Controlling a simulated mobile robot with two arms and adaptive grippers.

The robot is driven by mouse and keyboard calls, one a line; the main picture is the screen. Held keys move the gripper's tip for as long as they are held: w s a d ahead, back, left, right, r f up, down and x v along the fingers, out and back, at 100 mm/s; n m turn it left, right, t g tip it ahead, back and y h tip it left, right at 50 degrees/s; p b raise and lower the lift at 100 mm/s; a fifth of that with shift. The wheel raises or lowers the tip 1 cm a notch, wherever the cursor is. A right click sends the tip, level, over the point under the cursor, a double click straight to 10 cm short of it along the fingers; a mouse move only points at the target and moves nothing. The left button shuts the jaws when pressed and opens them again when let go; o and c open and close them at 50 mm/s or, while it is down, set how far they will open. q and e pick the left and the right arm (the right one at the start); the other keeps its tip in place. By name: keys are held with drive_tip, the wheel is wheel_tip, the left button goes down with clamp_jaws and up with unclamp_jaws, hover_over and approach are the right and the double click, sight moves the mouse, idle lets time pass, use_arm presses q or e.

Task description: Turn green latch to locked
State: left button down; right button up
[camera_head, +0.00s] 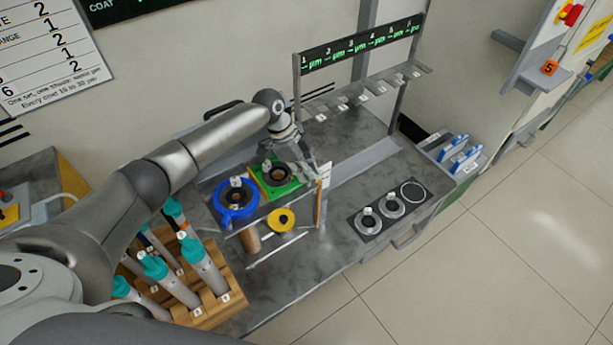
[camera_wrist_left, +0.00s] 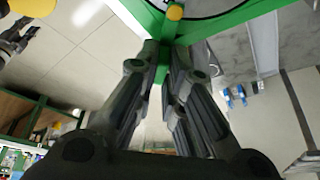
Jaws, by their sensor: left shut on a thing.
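The green square holder (camera_head: 279,178) with a dark round opening sits on the bench fixture, right of the blue round holder (camera_head: 236,199). My left gripper (camera_head: 303,171) is at the right corner of the green holder. In the left wrist view its fingers (camera_wrist_left: 164,75) are shut on a small green piece, the green latch (camera_wrist_left: 162,66), by the corner of the green frame. Most of the latch is hidden by the fingers. A dark gripper-like shape (camera_wrist_left: 17,38) at the upper left of the wrist view may be my right gripper; its jaws are unclear.
A wooden rack (camera_head: 205,312) with several teal-capped tools stands at the front left. A yellow disc (camera_head: 281,220) sits below the holders. A dark plate (camera_head: 391,207) with round pieces lies to the right. A hook rack (camera_head: 364,92) stands behind.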

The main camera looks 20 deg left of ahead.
use_arm(q)
drive_tip(key=shift+m+b, duration=0.3)
idle(0.4)
drive_tip(key=c, duration=1.5)
unclamp_jaws()
drive_tip(key=shift+c, duration=0.2)
wheel_tip(320, 180, up, 10)
drive_tip(key=shift+f, duration=0.1)
